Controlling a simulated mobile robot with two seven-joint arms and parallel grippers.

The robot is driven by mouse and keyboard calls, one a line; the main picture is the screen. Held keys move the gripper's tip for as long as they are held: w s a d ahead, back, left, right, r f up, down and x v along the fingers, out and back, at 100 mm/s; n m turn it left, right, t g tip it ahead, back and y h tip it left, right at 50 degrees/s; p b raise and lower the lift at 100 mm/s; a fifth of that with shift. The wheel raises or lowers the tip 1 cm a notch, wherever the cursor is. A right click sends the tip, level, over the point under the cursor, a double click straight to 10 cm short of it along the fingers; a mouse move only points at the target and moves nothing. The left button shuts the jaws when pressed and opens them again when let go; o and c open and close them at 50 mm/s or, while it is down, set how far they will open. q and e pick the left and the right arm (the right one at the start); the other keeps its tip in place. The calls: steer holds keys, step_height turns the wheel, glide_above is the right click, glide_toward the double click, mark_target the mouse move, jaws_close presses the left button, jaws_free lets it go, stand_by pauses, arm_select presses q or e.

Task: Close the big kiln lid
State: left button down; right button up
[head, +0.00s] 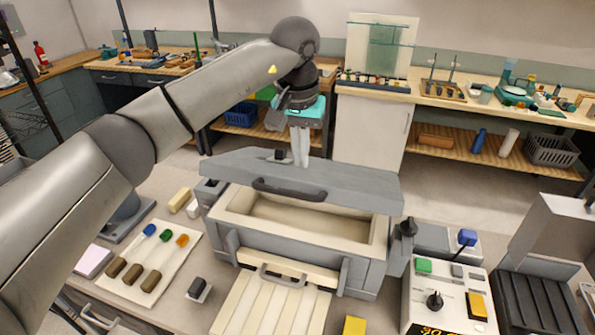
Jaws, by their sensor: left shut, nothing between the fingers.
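The big kiln (230,241) stands on the bench in the middle of the head view. Its grey lid (345,187) is raised at the back, with a dark curved handle (289,190) along its front edge. The pale inside of the kiln shows below the lid and looks empty. My left gripper (300,163) reaches in from the upper left and points down at the far edge of the lid. Its fingers are together with nothing between them. Whether the fingertips touch the lid cannot be told. My right gripper is out of view.
A pale slatted panel (268,305) with a handle lies in front of the kiln. A control box (450,298) with buttons and a knob stands at the right. A white board (160,262) with several tools lies at the left. A yellow block (354,327) sits at the front.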

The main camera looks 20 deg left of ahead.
arm_select(q)
steer(key=shift+s+f+p, duration=0.25)
steer(key=shift+s+f, duration=0.35)
steer(key=shift+f, duration=0.25)
steer(key=shift+s+f+p, duration=0.25)
steer(key=shift+s+f, duration=0.3)
steer(key=shift+f, duration=0.3)
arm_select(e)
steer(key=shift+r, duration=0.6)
